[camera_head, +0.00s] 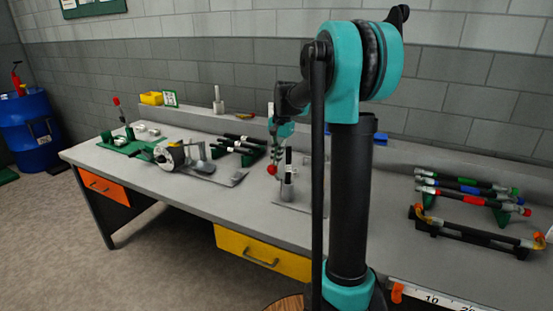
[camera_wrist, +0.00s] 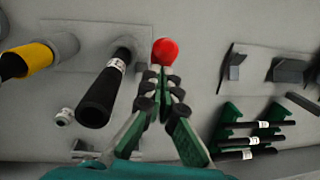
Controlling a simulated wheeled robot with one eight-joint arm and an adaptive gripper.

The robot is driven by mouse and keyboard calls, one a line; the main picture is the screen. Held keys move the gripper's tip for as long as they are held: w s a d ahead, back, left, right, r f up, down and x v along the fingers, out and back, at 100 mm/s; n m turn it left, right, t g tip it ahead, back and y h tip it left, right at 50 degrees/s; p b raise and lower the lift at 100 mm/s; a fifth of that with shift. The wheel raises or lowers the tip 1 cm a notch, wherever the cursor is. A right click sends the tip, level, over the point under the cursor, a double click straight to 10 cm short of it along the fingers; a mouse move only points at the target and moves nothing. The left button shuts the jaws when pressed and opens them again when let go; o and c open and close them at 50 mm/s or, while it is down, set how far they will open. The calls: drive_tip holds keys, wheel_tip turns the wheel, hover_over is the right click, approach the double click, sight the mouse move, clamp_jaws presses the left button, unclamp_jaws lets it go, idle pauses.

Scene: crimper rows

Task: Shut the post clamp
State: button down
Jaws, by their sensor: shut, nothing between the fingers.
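The post clamp (camera_head: 287,190) stands upright on a grey plate in the middle of the bench, with a dark tube (camera_head: 289,156) with a white band rising from it. In the wrist view the dark tube (camera_wrist: 104,95) points up towards the camera, left of my fingers. A red ball knob (camera_wrist: 164,51) is right at my fingertips; it also shows in the head view (camera_head: 272,169). My gripper (camera_wrist: 161,76) is shut and empty, pointing down beside the post. Whether it touches the knob, and the clamp's jaw position, I cannot tell.
A yellow-and-black cylinder (camera_wrist: 32,60) is left of the tube. A green rack with dark rods (camera_wrist: 250,138) is at right. In the head view, a round device (camera_head: 175,155) is to the left, and a rack of coloured rods (camera_head: 468,187) is to the right.

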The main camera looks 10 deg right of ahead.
drive_tip(key=shift+s+a+f, duration=0.1)
drive_tip(key=shift+s+a, duration=0.1)
drive_tip(key=shift+s, duration=0.05)
drive_tip(key=shift+s+t+h, duration=0.1)
drive_tip(key=shift+t+h, duration=0.2)
drive_tip(key=shift+s+a+f+t+h, duration=0.4)
drive_tip(key=shift+s+a+f+t, duration=0.1)
drive_tip(key=shift+s+a+t, duration=0.2)
drive_tip(key=s+a+f+t+h, duration=0.2)
drive_tip(key=s+f+t+h, duration=0.1)
drive_tip(key=s+f+t, duration=0.1)
drive_tip(key=shift+a+f+n, duration=0.3)
drive_tip(key=shift+f, duration=0.4)
